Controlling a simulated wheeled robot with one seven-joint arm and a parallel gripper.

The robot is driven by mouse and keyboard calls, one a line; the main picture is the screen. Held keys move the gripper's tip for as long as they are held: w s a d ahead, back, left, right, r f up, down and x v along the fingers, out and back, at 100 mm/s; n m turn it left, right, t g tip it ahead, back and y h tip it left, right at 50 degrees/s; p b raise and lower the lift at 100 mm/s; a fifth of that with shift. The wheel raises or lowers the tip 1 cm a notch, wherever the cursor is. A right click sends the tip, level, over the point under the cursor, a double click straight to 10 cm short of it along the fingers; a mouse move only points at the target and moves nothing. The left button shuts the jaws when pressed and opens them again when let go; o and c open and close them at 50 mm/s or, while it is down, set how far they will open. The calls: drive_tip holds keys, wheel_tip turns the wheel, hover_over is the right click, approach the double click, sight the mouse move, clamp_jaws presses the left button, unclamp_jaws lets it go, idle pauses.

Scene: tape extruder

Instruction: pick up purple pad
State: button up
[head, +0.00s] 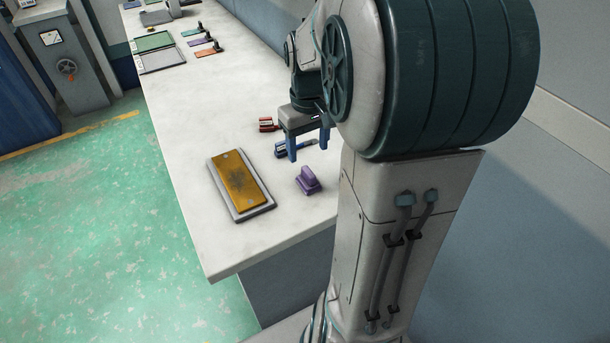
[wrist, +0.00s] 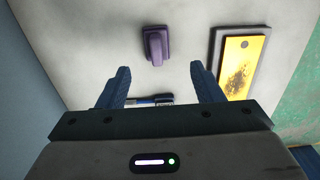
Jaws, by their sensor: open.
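The purple pad (head: 308,181) is a small block with a raised grip. It sits on the white counter to the right of a yellow plate. It also shows in the wrist view (wrist: 156,45), beyond the fingertips near the top middle. My gripper (head: 308,153) is open and empty, pointing down above the counter, apart from the pad and farther back along the counter than it. In the wrist view its two blue fingers (wrist: 159,75) are spread wide, and the pad lies ahead of the space between them.
A yellow plate on a grey base (head: 238,184) lies left of the pad. A blue marker-like item (head: 283,149) and a red one (head: 268,125) lie near my gripper. Coloured pads and a green board (head: 154,42) are at the counter's far end. The near counter end is clear.

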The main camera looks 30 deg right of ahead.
sight(308, 171)
wheel_tip(308, 171, down, 5)
drive_tip(key=shift+r, duration=0.1)
drive_tip(key=shift+w+d+f+b, duration=0.1)
drive_tip(key=shift+w+f+b, duration=0.1)
drive_tip(key=shift+f, duration=0.7)
drive_tip(key=shift+w+d+f+b, duration=0.1)
drive_tip(key=shift+f+b, duration=0.1)
drive_tip(key=shift+f, duration=0.65)
drive_tip(key=shift+w+d+f+b, duration=0.1)
drive_tip(key=shift+f+b, duration=0.1)
drive_tip(key=shift+f, duration=0.7)
drive_tip(key=c, duration=1.1)
